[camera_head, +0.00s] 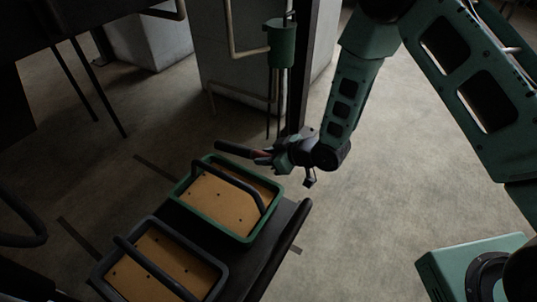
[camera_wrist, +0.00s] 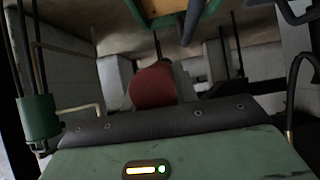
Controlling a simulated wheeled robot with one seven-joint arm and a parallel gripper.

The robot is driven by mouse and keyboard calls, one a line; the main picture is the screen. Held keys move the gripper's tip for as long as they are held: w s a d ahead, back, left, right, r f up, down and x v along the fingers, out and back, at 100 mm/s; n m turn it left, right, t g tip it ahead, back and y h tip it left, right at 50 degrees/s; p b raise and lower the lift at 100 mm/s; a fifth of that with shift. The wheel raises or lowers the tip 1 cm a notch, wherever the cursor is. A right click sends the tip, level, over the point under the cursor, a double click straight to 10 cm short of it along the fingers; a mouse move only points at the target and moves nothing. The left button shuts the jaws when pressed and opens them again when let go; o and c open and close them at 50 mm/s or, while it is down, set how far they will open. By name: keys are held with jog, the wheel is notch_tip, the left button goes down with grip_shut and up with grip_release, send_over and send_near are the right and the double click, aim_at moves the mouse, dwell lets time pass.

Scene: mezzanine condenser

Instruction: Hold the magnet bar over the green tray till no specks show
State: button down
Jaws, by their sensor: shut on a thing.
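The green tray (camera_head: 247,238) stands on a dark bench. Its tan bed shows several small dark specks, and a dark handle bar arches across it. My gripper (camera_head: 264,157) is shut on the magnet bar (camera_head: 234,149), a dark rod with a reddish part near my fingers. In the head view the bar appears just beyond the tray's far edge; its height above the tray is hard to tell. In the wrist view a red rounded piece (camera_wrist: 152,86), probably part of the bar, shows ahead of my gripper. The green tray's edge (camera_wrist: 208,10) shows at the top there.
A dark grey tray (camera_head: 217,284) with a tan bed, several specks and its own handle stands nearer, at lower left. A green canister (camera_head: 281,43) hangs by a post behind my gripper.

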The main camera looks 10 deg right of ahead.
notch_tip(320, 180, down, 15)
jog(key=b, duration=1)
jog(key=shift+r, duration=0.15)
jog(key=shift+r, duration=0.1)
dwell(0.4)
